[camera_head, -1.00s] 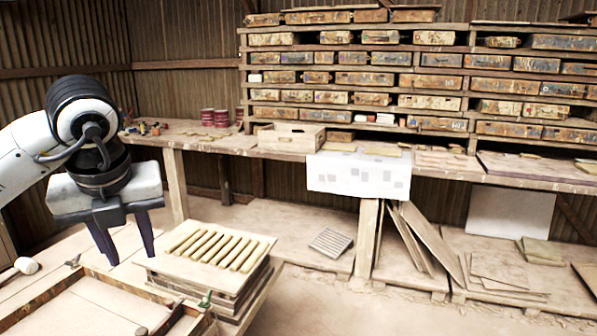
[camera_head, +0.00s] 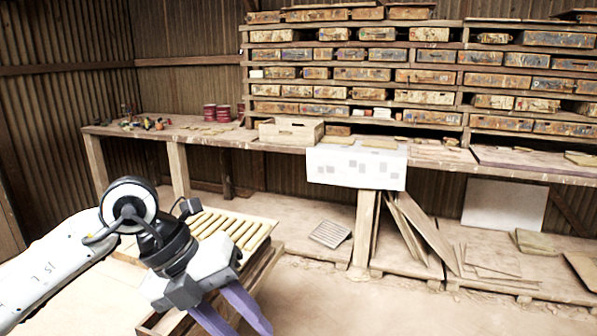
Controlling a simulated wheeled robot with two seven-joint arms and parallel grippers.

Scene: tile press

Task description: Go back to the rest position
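My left gripper (camera_head: 232,318) reaches in from the lower left in the head view. Its two purple fingers are apart, point down and to the right, and hold nothing that I can see. The gripper is in front of the slatted board (camera_head: 236,230), a pale board with several yellowish strips on top of a wooden stack. The gripper and wrist hide the lower left part of this board. My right gripper is not in view.
A long workbench (camera_head: 225,140) runs along the back wall, with a wooden crate (camera_head: 291,132) and red tins (camera_head: 216,113) on it. Shelves of drawers stand above it. Panels (camera_head: 424,235) lean against a bench leg. The floor at the lower right is clear.

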